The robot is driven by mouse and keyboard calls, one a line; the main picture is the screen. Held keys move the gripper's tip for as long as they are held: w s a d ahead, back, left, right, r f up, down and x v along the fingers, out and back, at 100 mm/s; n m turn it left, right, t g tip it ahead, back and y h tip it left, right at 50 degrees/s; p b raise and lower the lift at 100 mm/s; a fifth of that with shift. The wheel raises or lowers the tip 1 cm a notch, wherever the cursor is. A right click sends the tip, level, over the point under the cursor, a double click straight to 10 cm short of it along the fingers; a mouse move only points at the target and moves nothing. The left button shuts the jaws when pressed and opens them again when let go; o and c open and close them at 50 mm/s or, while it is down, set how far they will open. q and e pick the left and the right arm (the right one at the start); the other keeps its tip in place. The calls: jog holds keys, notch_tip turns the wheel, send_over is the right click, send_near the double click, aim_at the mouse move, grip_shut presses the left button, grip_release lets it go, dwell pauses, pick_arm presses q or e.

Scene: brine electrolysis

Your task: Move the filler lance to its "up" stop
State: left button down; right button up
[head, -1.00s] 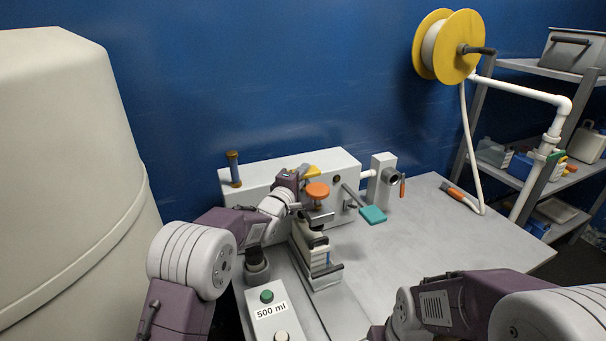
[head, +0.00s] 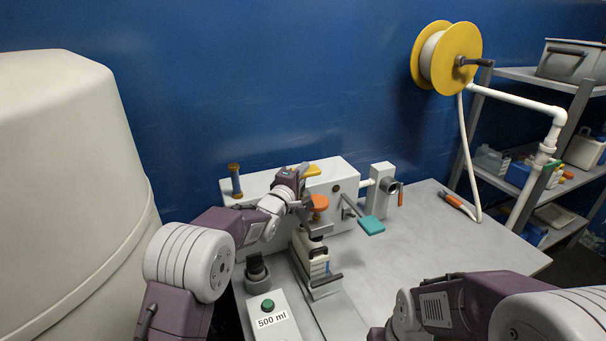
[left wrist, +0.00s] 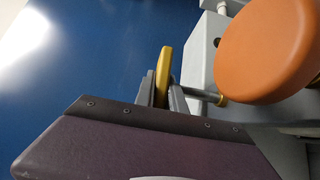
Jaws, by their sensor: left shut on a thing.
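My left gripper (head: 303,174) is at the front of the white filling machine (head: 347,178). It is shut on a yellow handle (head: 312,170). In the left wrist view, the yellow handle (left wrist: 164,70) stands between the two grey fingers (left wrist: 160,92). I take this handle to belong to the filler lance; its link to the lance is hidden. An orange round knob (head: 319,203) sits just below and right of the gripper, and looms large in the left wrist view (left wrist: 268,48). A white bottle-like container (head: 316,266) stands under the knob. My right gripper is out of view.
A control box with a "500 ml" label (head: 271,320) and a green button (head: 267,305) stands in front. A teal paddle (head: 372,226) sticks out at the right. A large cream tank (head: 75,190) fills the left.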

pick_arm(q)
jog(key=shift+r, duration=0.35)
jog(key=c, duration=1.4)
grip_release()
jog(key=shift+f, duration=0.1)
jog(key=shift+s+a, duration=0.15)
jog(key=shift+s, duration=0.05)
jog(key=b+v, duration=0.1)
jog(key=v, duration=0.7)
jog(key=shift+s, duration=0.3)
jog(key=shift+a, duration=0.1)
